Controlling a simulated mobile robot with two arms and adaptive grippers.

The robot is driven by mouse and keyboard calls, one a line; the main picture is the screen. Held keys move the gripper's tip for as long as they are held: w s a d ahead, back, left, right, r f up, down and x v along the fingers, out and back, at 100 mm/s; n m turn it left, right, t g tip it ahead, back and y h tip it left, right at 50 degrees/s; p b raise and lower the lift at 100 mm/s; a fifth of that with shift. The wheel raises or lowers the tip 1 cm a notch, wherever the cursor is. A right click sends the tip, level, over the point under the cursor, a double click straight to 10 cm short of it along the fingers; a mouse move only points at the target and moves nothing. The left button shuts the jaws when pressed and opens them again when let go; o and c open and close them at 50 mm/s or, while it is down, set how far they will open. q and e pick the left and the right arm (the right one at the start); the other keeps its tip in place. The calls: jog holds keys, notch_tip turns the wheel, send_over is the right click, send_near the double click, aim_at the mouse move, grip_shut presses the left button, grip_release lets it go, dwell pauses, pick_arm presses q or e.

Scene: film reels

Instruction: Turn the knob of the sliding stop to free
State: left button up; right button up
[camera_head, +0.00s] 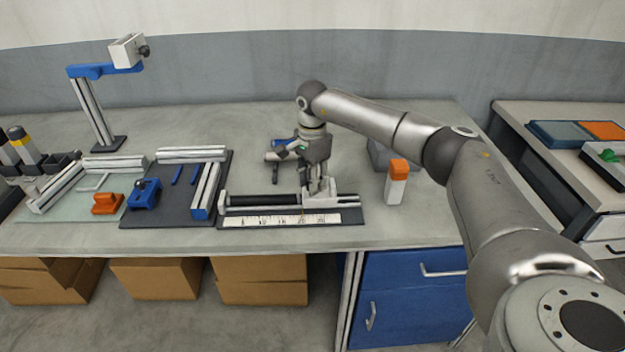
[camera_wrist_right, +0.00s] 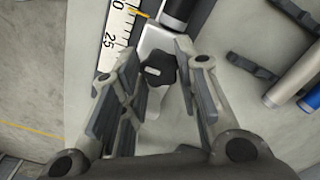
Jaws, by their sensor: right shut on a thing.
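The sliding stop (camera_head: 322,199) is a pale block on the rail, near the right end of the white scale (camera_head: 280,220). In the right wrist view the stop (camera_wrist_right: 156,42) carries a black lobed knob (camera_wrist_right: 160,69) with a short white mark on it. My right gripper (camera_head: 316,186) points down at the stop and is shut on the knob, one finger on each side of it. The knob is hidden in the head view. My left gripper is not in view.
An orange-topped white block (camera_head: 397,182) stands right of the rail. Blue-and-silver frame parts (camera_head: 205,190) lie left of it, with an orange piece (camera_head: 107,203) further left. A camera stand (camera_head: 95,115) rises at the back left. The bench front edge is clear.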

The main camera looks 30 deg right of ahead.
jog(key=o, duration=0.8)
jog(key=shift+c, duration=0.2)
notch_tip(320, 180, up, 12)
dwell(0.5)
